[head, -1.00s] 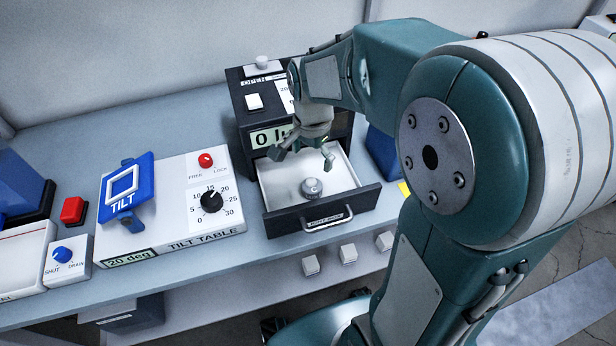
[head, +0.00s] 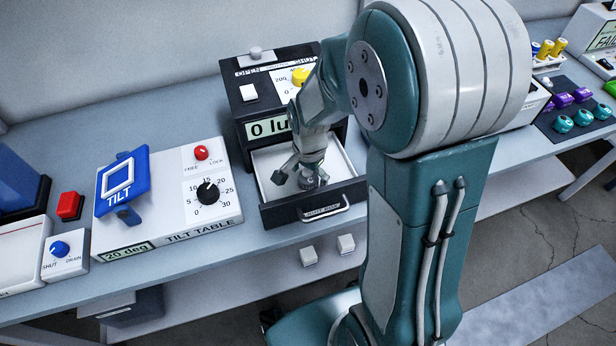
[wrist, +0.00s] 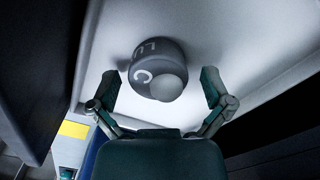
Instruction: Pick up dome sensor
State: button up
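The dome sensor (wrist: 155,68) is a small grey cylinder with a lighter dome and white letters. It lies on the white floor of the open drawer (head: 345,203). In the wrist view it sits between and slightly beyond the tips of my gripper (wrist: 160,88), with a gap on each side. My gripper (head: 305,176) is open and reaches down into the drawer over the sensor. In the head view it partly hides the sensor (head: 312,184).
The drawer belongs to a black box with a light readout (head: 268,128); its walls surround my gripper closely. A white tilt table (head: 165,225) with a blue plate (head: 122,186) stands to the left. A red button (head: 70,206) is farther left. Purple and teal parts (head: 565,110) stand at far right.

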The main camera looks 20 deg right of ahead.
jog(key=c, duration=1.1)
jog(key=shift+r, duration=0.15)
